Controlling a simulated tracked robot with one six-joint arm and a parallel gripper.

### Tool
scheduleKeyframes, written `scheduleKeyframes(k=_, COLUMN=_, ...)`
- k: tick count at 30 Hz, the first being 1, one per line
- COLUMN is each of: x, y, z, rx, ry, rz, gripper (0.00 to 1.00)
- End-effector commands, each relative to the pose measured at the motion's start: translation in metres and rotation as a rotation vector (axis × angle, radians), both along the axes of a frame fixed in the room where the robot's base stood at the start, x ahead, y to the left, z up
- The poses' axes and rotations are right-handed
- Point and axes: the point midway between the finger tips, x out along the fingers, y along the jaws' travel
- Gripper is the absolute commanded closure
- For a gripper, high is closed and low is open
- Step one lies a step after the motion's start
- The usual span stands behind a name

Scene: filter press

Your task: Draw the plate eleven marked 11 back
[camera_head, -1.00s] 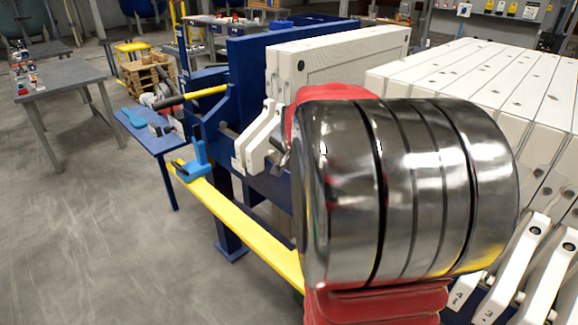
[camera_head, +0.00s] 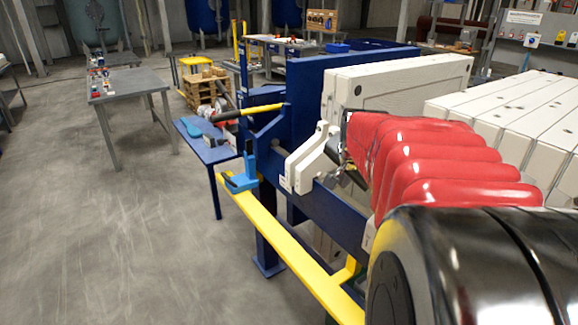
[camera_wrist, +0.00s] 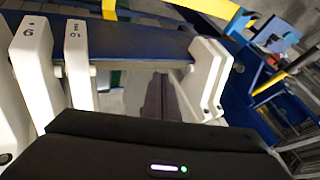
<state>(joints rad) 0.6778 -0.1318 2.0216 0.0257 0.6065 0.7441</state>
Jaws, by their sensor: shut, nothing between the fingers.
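No number 11 is readable in either view, so I cannot tell which plate is plate eleven. In the wrist view a white plate handle with a number that looks like 10 (camera_wrist: 77,65) stands at the left, beside one that looks like 9 or 6 (camera_wrist: 36,75). Across a gap, two unmarked white handles (camera_wrist: 207,80) stand together at the right; in the head view a white handle pair (camera_head: 310,160) sits by the far plates (camera_head: 395,85). My gripper (camera_wrist: 161,98) points into the gap, its dark fingers shut and empty, apart from the handles.
A blue side rail (camera_head: 340,215) runs below the handles, with a yellow bar (camera_head: 290,255) lower outside it. The white plate stack (camera_head: 520,110) fills the right. A grey table (camera_head: 130,82) and blue bench (camera_head: 207,148) stand left. The floor at left is clear.

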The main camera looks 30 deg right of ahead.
Motion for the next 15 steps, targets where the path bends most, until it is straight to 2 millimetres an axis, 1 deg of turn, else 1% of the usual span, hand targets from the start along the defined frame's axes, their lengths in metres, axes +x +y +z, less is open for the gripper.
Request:
scheduleKeyframes(k=2, x=0.000, y=0.005, z=0.000, rx=-0.002, ry=0.003, rz=0.012, gripper=1.00)
scheduleKeyframes(k=4, x=0.000, y=0.014, z=0.001, rx=-0.009, ry=0.010, rz=0.039, gripper=1.00)
scheduleKeyframes(k=5, x=0.001, y=0.021, z=0.002, rx=-0.012, ry=0.015, rz=0.057, gripper=1.00)
scheduleKeyframes(k=7, x=0.001, y=0.040, z=0.003, rx=-0.025, ry=0.030, rz=0.112, gripper=1.00)
scheduleKeyframes(k=8, x=0.000, y=0.051, z=0.003, rx=-0.031, ry=0.039, rz=0.144, gripper=1.00)
scheduleKeyframes(k=11, x=-0.004, y=0.092, z=0.004, rx=-0.062, ry=0.072, rz=0.267, gripper=1.00)
scheduleKeyframes(k=12, x=-0.008, y=0.110, z=0.003, rx=-0.075, ry=0.088, rz=0.324, gripper=1.00)
scheduleKeyframes(k=14, x=-0.014, y=0.137, z=0.002, rx=-0.098, ry=0.111, rz=0.413, gripper=1.00)
scheduleKeyframes(k=15, x=-0.019, y=0.154, z=0.001, rx=-0.113, ry=0.126, rz=0.472, gripper=1.00)
